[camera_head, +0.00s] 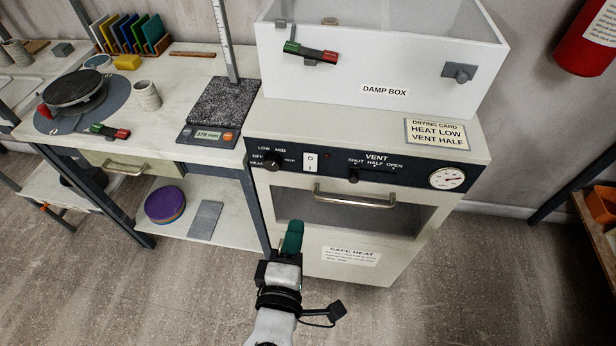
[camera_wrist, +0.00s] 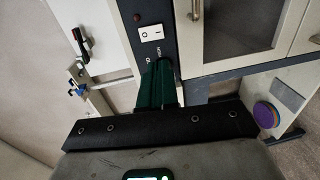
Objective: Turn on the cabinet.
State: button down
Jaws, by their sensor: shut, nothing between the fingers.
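The drying cabinet (camera_head: 430,220) is a pale unit with a dark control panel (camera_head: 400,172). The panel has a black heat knob (camera_head: 273,160) marked OFF, LOW and MID at its left end. Beside the knob is a white O/I rocker switch (camera_head: 310,162), also clear in the wrist view (camera_wrist: 151,33). I cannot tell which side is pressed. A small dark red lamp (camera_head: 328,155) is right of the switch. My gripper (camera_head: 293,228) is shut and empty, with green fingers, in front of the cabinet. In the wrist view its fingers (camera_wrist: 158,82) overlap the panel's knob end, and the knob is hidden.
The cabinet door has a bar handle (camera_head: 355,198) close to my gripper. A vent slider (camera_head: 353,175) and gauge (camera_head: 447,178) sit further right on the panel. An open damp box (camera_head: 420,70) stands on top. A workbench (camera_head: 185,100) adjoins at left.

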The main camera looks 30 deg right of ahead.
aim_at(310, 170)
jog(key=p+x, duration=0.1)
jog(key=x, duration=1.2)
jog(key=shift+w+d+f+p, duration=0.1)
jog(key=shift+w+d+p, duration=0.2)
jog(key=shift+w, duration=0.15)
jog(key=shift+w+d, duration=0.1)
jog(key=shift+f+b, duration=0.1)
jog(key=shift+b, duration=0.2)
